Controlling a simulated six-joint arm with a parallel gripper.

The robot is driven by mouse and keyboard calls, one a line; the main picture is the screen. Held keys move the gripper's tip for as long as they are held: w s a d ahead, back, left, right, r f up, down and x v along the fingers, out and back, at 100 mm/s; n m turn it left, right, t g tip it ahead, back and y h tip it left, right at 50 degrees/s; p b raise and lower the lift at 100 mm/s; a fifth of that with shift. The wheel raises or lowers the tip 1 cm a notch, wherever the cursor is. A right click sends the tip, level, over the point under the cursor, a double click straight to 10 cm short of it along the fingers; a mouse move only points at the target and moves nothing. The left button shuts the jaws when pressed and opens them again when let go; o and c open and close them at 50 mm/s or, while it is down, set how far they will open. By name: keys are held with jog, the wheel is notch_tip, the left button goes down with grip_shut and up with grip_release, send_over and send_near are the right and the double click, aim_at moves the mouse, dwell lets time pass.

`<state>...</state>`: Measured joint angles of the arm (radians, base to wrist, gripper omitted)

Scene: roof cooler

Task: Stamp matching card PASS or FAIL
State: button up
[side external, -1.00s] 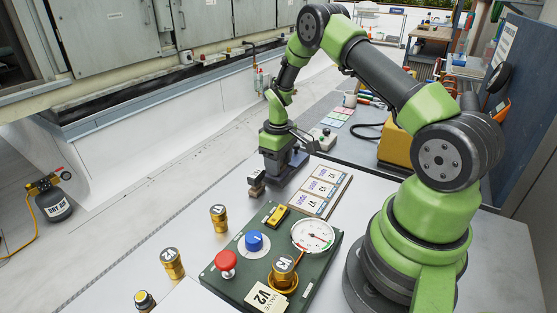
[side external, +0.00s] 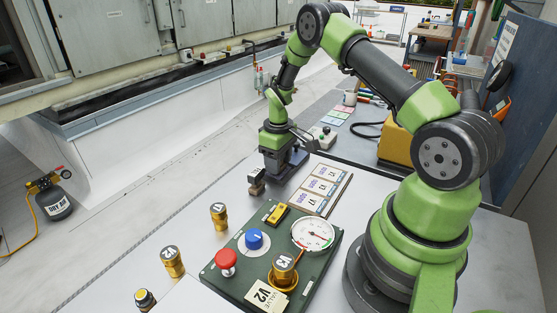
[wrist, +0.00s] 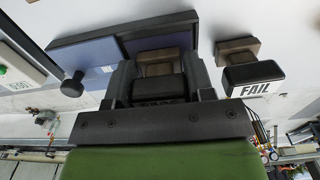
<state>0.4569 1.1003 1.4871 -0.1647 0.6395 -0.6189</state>
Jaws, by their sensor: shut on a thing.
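My gripper (wrist: 160,88) is shut on a dark-handled stamp (wrist: 158,68) with a brown wooden block, whose label I cannot read. It is low over a blue ink pad (wrist: 92,50) in a dark frame; I cannot tell whether the stamp touches it. In the side view my gripper (side external: 284,158) is near the far end of the bench. The FAIL stamp (wrist: 252,80) stands beside it, and also shows in the side view (side external: 257,183). Three cards lie in a row on a holder (side external: 342,190). A tag reading VALVE V2 (side external: 267,294) lies at the green panel's front edge.
The green test panel (side external: 236,280) carries a gauge (side external: 313,234), a blue knob (side external: 254,239), a red button (side external: 226,260) and a brass valve (side external: 283,270). Several other brass valves (side external: 173,262) stand left of it. My arm's base fills the right side.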

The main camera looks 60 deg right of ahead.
jog(key=shift+r, duration=3.5)
jog(key=shift+a, duration=0.1)
jog(key=s+a+r, duration=0.2)
jog(key=a+r, duration=0.1)
jog(key=a, duration=0.2)
jog(key=s+a+r, duration=0.2)
jog(key=a+r, duration=0.1)
jog(key=a, duration=0.2)
jog(key=s+a+r, duration=0.1)
jog(key=a+r, duration=0.2)
jog(key=a, duration=0.3)
jog(key=shift+s, duration=0.4)
